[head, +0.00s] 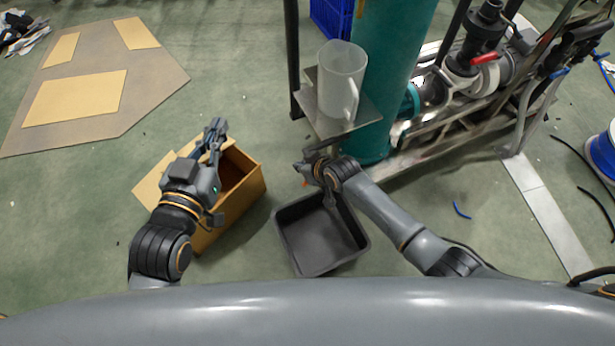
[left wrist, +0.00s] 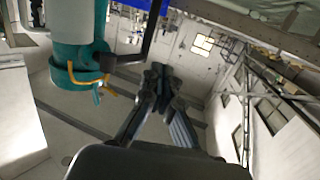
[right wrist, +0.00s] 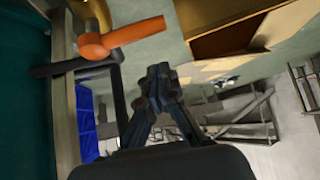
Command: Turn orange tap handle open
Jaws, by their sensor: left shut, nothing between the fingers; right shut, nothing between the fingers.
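The orange tap handle (right wrist: 122,38) shows large in the upper left of the right wrist view, on a brass-coloured tap body (right wrist: 92,10) cut by the top edge. In the head view only a small orange bit (head: 305,183) shows beside my right gripper (head: 311,163), which mostly hides the tap. My right gripper's fingers (right wrist: 158,82) are shut and empty, apart from the handle in the picture, below and right of it. My left gripper (head: 217,130) is shut and empty above the cardboard box; its fingers also show in the left wrist view (left wrist: 156,77).
A clear jug (head: 341,80) stands on a metal shelf (head: 312,118) by the teal column (head: 392,60). A black tray (head: 290,245) lies on the floor below my right gripper. An open cardboard box (head: 245,205) is left of it. Pipework with a red lever (head: 485,59) is at right.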

